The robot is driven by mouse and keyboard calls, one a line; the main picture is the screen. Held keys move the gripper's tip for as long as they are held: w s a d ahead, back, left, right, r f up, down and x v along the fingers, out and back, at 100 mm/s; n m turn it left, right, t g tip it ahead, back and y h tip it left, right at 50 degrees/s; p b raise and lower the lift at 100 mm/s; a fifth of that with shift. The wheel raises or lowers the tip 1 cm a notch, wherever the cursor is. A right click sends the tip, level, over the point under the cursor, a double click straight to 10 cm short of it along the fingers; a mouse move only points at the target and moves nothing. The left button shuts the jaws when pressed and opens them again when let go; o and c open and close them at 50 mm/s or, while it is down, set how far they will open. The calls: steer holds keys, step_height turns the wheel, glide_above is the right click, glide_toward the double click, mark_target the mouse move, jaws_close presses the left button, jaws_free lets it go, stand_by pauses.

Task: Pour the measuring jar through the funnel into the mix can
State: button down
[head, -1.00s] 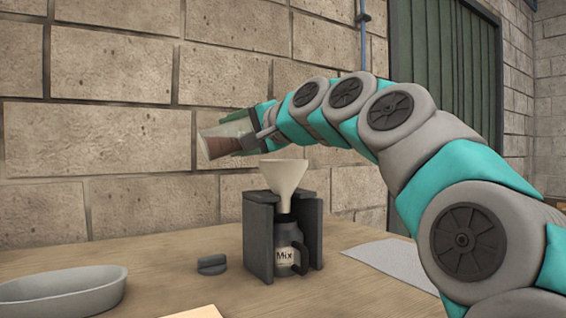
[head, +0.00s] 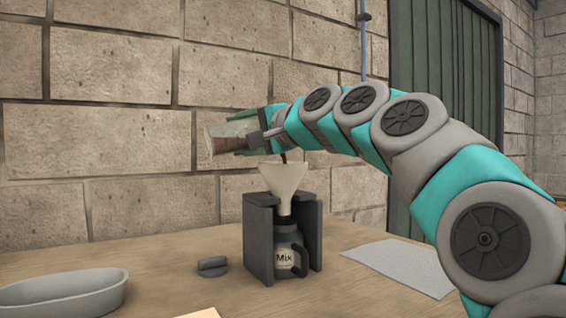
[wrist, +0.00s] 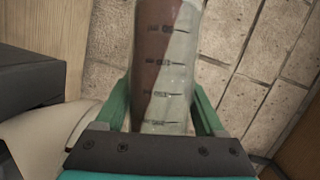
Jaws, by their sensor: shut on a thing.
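The clear measuring jar (head: 226,134) is tilted nearly on its side above and left of the funnel. My gripper (head: 250,130) is shut on it. In the wrist view the jar (wrist: 165,65) sits between the green fingers of my gripper (wrist: 163,100), its brown contents slanting along one side. A short dark brown streak (head: 284,158) shows at the funnel's mouth, below my gripper. The pale funnel (head: 284,177) stands upright in the mix can (head: 286,250), labelled "Mix". The funnel also appears partly in the wrist view (wrist: 42,138). The jar's mouth is not clear to see.
A dark grey stand (head: 258,240) encloses the can's sides and back. A small dark grey piece (head: 212,266) lies left of it. A grey oval dish (head: 65,296) is at the front left, and a pale sheet (head: 400,266) lies at right. A block wall stands close behind.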

steer(key=shift+d+r, duration=0.15)
steer(key=shift+r, duration=0.05)
stand_by(0.6)
steer(key=shift+w+d+r+m+y+p, duration=0.15)
steer(key=shift+r+m+y+p, duration=0.35)
steer(key=shift+m+p, duration=0.45)
stand_by(1.8)
steer(key=shift+f+m+t, duration=0.15)
steer(key=shift+m+t, duration=0.1)
steer(key=shift+t, duration=0.05)
stand_by(0.6)
steer(key=shift+f+m, duration=0.15)
steer(key=shift+m, duration=0.35)
steer(key=shift+p, duration=0.3)
